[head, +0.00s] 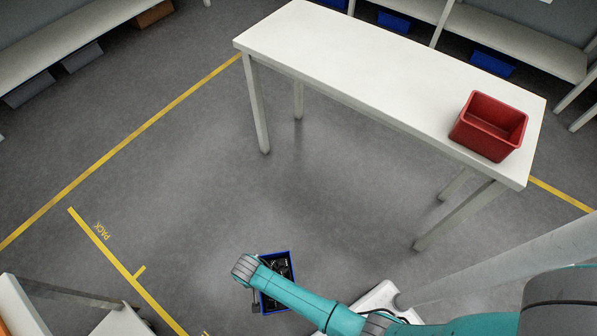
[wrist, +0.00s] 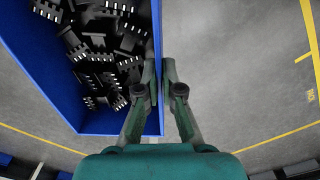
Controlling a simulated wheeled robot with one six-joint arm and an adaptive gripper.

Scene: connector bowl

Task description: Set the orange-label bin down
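A blue bin (head: 288,265) hangs at the end of my arm in the head view, partly hidden behind the arm. In the wrist view the blue bin (wrist: 45,75) fills the left side and holds many black connectors (wrist: 112,45). My gripper (wrist: 160,75) is shut on the bin's side wall, one finger inside and one outside. My gripper (head: 252,290) is mostly hidden behind my wrist in the head view. No orange label shows on the faces in view. Grey floor lies below the bin; its height above the floor is hard to judge.
A white table (head: 370,65) stands ahead, mostly bare, with a red bin (head: 490,125) at its right end. Shelves (head: 510,42) with blue bins are behind it. Yellow floor lines and a PACK marking (head: 102,231) are at left. Open floor lies between.

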